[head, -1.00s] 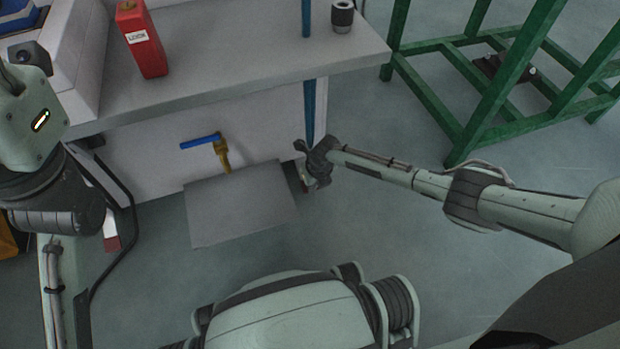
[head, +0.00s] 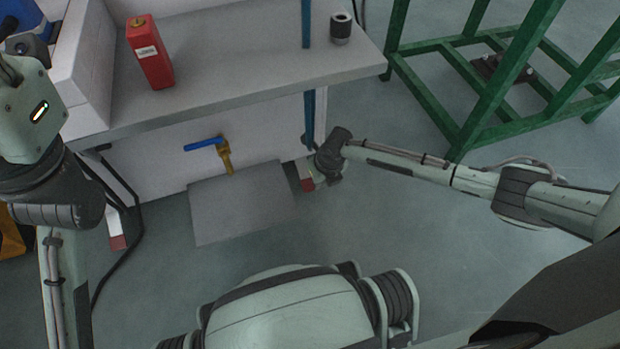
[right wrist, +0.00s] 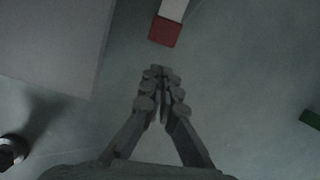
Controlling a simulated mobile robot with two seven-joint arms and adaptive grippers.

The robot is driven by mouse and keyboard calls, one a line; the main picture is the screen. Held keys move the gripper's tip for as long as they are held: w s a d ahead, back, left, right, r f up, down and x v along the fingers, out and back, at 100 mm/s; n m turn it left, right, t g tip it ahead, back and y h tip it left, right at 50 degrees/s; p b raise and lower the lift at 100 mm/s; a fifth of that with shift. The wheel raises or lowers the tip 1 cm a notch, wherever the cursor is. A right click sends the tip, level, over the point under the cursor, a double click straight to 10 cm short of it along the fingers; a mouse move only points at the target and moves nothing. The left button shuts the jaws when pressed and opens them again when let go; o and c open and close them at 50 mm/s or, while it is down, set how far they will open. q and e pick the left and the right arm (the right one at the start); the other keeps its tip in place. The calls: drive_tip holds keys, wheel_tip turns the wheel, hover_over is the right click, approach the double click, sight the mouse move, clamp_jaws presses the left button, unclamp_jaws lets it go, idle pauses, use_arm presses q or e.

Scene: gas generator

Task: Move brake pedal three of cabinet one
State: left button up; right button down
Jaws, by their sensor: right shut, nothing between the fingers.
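A red-and-white piece (head: 306,178) sticks out low at the right end of the cabinet, beside the grey plate. It looks like a pedal or foot, but I cannot tell whether it is the named pedal. In the right wrist view its red end (right wrist: 165,31) lies ahead of the fingertips, with a gap between. A similar red-and-white piece (head: 116,229) is at the cabinet's left end. My right gripper (right wrist: 160,72) is shut and empty; in the head view it is just right of the right-hand piece. My left arm is at the left edge, its gripper out of view.
The cabinet (head: 160,175) has a blue-handled valve (head: 207,144) above a grey plate (head: 240,205). A red can (head: 151,55) and a small dark cylinder (head: 341,28) stand on its top (head: 240,62). A green frame (head: 425,95) stands at right. Floor in front is partly clear.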

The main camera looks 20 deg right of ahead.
drive_tip(key=v, duration=0.5)
idle(0.5)
